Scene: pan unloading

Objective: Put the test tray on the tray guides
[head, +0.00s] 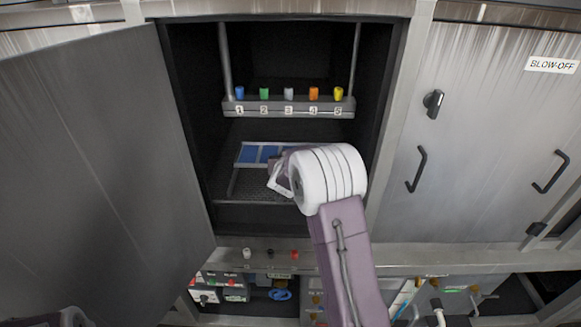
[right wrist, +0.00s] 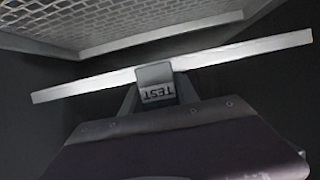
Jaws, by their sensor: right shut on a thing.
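My right gripper (right wrist: 155,85) is shut on a grey tab marked TEST at the middle of a long pale metal edge (right wrist: 230,58), which I take as the test tray's front edge. The label appears upside down in the right wrist view. In the head view my right arm reaches into the open cabinet, and its wrist hides the fingertips and part of the tray. A grey-framed blue panel (head: 258,154) shows beside the wrist, over a dark mesh floor (head: 252,188). A thin grey rail (head: 233,180) runs along its left. I cannot tell whether the tray touches any guides. My left gripper is not visible.
A ledge (head: 288,107) with several coloured knobs numbered 1 to 5 crosses the cabinet above my wrist. The open door (head: 95,170) stands at left. The BLOW-OFF door (head: 490,150) is shut at right. Metal-rimmed mesh (right wrist: 110,25) fills the wrist view's top.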

